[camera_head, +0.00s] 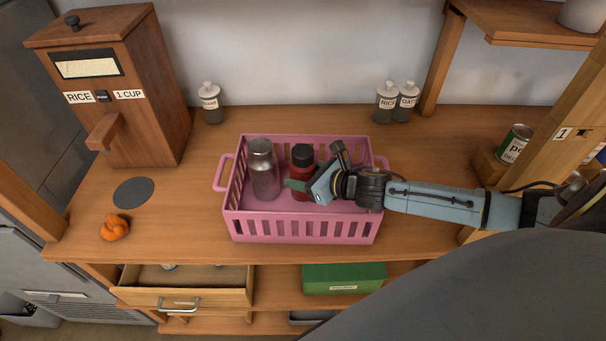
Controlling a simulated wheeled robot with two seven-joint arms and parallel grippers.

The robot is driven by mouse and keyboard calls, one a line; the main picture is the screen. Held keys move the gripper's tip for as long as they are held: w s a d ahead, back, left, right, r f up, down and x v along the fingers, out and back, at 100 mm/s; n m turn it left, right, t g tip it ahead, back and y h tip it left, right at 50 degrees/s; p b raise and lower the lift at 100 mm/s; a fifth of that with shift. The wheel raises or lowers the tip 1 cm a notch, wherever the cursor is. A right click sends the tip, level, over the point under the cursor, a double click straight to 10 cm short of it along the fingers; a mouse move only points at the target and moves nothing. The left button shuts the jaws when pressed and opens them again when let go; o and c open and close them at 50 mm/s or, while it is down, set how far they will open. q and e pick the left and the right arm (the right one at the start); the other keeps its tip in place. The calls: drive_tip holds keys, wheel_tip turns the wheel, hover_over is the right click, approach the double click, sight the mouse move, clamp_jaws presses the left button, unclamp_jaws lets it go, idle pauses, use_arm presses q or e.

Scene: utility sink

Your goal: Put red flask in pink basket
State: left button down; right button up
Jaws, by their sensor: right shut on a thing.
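The pink basket (301,229) stands on the wooden counter, with a handle at each end. The red flask (302,156), with a black cap, is upright inside the basket, near its middle. My right gripper (303,186) reaches in from the right over the basket's right part and is shut on the red flask. The gripper hides part of the flask's right side, and I cannot tell if its base touches the basket floor. A grey, clear-looking bottle (263,170) stands in the basket to the left of the flask. My left gripper is not in view.
A wooden rice dispenser (115,90) stands at the left, with a dark disc (133,192) and orange fruit (114,227) before it. Small labelled jars (386,103) stand at the back wall. An open drawer (185,284) juts out below.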

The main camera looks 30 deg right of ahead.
drive_tip(key=shift+f+b, duration=0.3)
drive_tip(key=shift+f, duration=0.2)
drive_tip(key=o, duration=1.2)
drive_tip(key=shift+r+p, duration=0.45)
drive_tip(key=shift+r, duration=0.15)
drive_tip(key=v, duration=1.2)
drive_tip(key=shift+b, duration=0.35)
